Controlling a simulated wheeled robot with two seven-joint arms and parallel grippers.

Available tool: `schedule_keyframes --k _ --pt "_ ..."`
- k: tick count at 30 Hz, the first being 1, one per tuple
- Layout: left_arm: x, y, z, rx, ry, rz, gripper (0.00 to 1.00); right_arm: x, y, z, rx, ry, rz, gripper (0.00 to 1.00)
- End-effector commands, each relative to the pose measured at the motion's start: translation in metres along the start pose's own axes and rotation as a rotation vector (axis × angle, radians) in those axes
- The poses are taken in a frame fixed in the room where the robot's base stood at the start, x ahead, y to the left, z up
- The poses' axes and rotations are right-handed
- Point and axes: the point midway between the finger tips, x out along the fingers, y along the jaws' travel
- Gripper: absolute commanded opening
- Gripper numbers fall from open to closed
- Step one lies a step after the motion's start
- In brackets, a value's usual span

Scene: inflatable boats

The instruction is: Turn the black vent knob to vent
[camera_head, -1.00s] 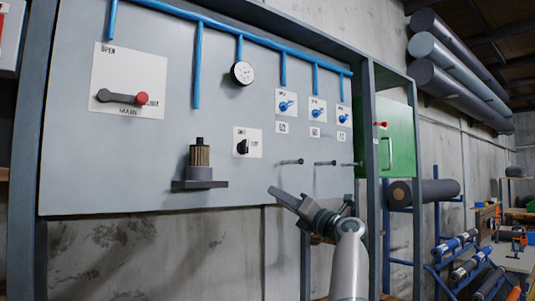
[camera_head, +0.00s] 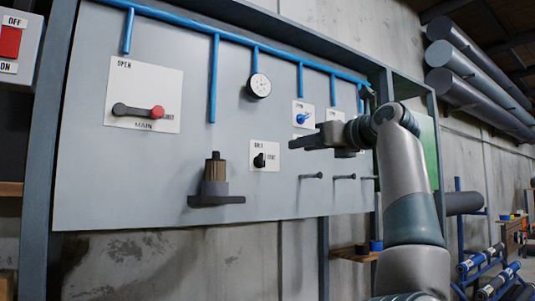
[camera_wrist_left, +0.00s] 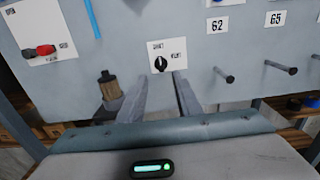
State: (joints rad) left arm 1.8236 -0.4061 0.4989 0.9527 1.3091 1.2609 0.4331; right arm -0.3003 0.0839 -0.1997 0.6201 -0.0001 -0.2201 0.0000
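The black vent knob (camera_head: 259,160) sits on a small white plate (camera_head: 264,148) on the grey panel. In the left wrist view the knob (camera_wrist_left: 160,64) shows dark on its plate, with one label above left and one at right, both too small to read surely. Its pointer direction is hard to tell. My left gripper (camera_head: 294,143) is right of the knob in the head view, apart from it. In the left wrist view my left gripper (camera_wrist_left: 161,80) has its fingers spread and empty, with the knob beyond and between the tips. My right gripper is not in view.
A brass-and-black fitting (camera_head: 215,180) stands on a bracket left of the knob. A red-ended main lever (camera_head: 138,110) and a gauge (camera_head: 259,85) are higher. Several pegs (camera_wrist_left: 223,74) stick out at right. Blue pipes (camera_head: 214,75) run down the panel.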

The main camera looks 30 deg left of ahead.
Motion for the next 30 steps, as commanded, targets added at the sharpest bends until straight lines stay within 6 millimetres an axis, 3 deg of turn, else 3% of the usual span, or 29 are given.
schedule_keyframes --k 11,30 --pt "0.032 0.0 0.003 0.001 0.002 0.002 0.31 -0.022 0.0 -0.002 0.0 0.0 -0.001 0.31" --pt "0.144 0.001 0.004 0.002 0.0 0.003 0.31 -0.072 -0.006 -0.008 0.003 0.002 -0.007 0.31"
